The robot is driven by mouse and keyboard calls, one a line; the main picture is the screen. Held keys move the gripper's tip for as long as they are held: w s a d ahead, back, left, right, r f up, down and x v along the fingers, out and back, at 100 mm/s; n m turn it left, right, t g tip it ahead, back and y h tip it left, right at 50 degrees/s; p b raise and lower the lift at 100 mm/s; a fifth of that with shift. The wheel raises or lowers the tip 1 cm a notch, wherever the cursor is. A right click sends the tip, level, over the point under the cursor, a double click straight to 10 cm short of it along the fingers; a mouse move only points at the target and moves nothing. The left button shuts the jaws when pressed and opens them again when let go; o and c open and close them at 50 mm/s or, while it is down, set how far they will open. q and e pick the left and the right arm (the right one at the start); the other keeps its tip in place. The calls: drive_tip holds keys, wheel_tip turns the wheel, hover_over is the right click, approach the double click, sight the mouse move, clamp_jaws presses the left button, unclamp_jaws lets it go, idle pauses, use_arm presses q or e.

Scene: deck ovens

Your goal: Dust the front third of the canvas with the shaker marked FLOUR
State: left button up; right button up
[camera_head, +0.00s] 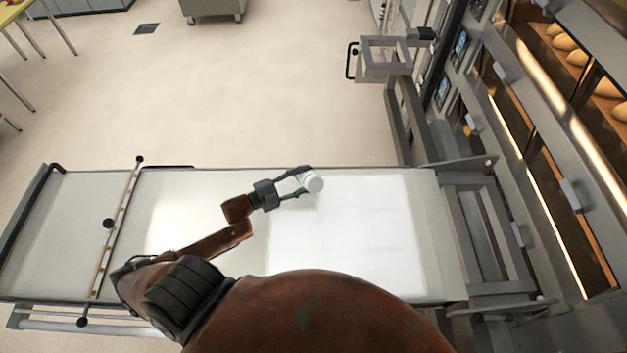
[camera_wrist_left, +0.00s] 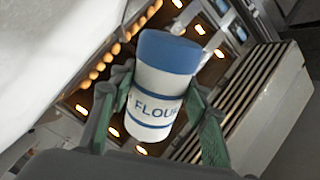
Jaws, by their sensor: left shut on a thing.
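The shaker marked FLOUR (camera_wrist_left: 158,88) is white with blue bands and a blue end, and its lettering shows in the left wrist view. In the head view the shaker (camera_head: 313,183) is a small white round shape over the canvas. My left gripper (camera_head: 302,184) is shut on it; its green fingers lie on both sides of the shaker in the left wrist view (camera_wrist_left: 160,112). The shaker looks tilted in the head view. The pale canvas (camera_head: 400,265) lies on the loader, with a whiter patch at its right part. My right gripper is not in view.
The deck ovens (camera_head: 540,150) stand at the right, with lit windows and loaves inside. A grey frame (camera_head: 385,60) with a handle is mounted near them. A bar with black knobs (camera_head: 120,215) crosses the loader's left part. Open floor (camera_head: 260,90) lies beyond the loader.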

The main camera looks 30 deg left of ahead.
use_arm(q)
drive_tip(key=s+a, duration=0.2)
drive_tip(key=a, duration=0.1)
drive_tip(key=shift+s+a+r, duration=0.1)
drive_tip(key=shift+s+a, duration=0.05)
drive_tip(key=shift+a, duration=0.1)
drive_tip(key=shift+s+d+p, duration=1.7)
drive_tip(key=shift+d, duration=1.45)
wheel_tip(320, 180, up, 6)
drive_tip(key=m+b, duration=1.7)
drive_tip(key=m, duration=0.7)
hover_over(298, 176)
drive_tip(key=s+d, duration=0.2)
drive_tip(key=s, duration=0.1)
drive_tip(key=shift+w+a, duration=0.1)
drive_tip(key=shift+a, duration=0.15)
drive_tip(key=shift+a, duration=0.1)
